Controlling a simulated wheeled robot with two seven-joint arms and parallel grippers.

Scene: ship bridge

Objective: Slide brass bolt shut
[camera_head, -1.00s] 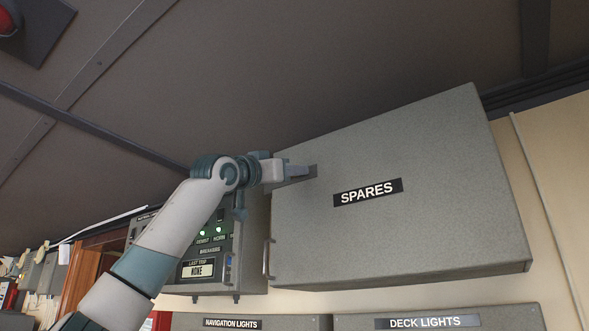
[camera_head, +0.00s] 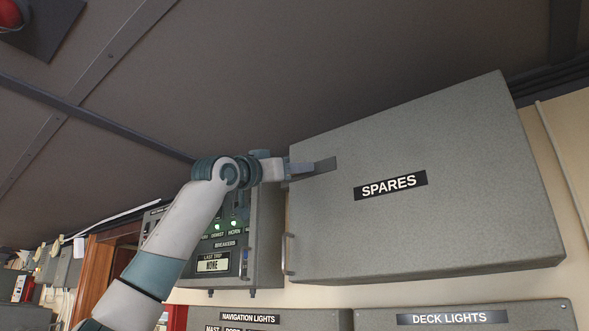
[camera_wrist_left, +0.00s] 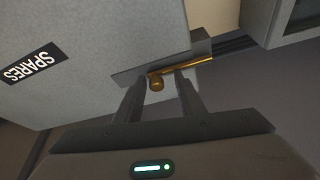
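The brass bolt (camera_wrist_left: 185,67) shows in the left wrist view as a thin brass rod with a round knob (camera_wrist_left: 156,84), lying along a dark plate (camera_wrist_left: 133,76) on the grey SPARES cabinet (camera_wrist_left: 90,60). My left gripper (camera_wrist_left: 160,86) is open, with one finger on each side of the knob. I cannot tell whether either finger touches it. In the head view my left gripper (camera_head: 301,169) is at the upper left edge of the cabinet (camera_head: 450,220), by the dark plate (camera_head: 325,165). The bolt is hidden there. My right gripper is not in view.
A vertical handle (camera_head: 287,254) is on the cabinet's lower left edge. A breaker panel (camera_head: 262,260) with green lights stands close behind my left arm. Panels marked NAVIGATION LIGHTS and DECK LIGHTS (camera_head: 460,318) are below. The ceiling is close above.

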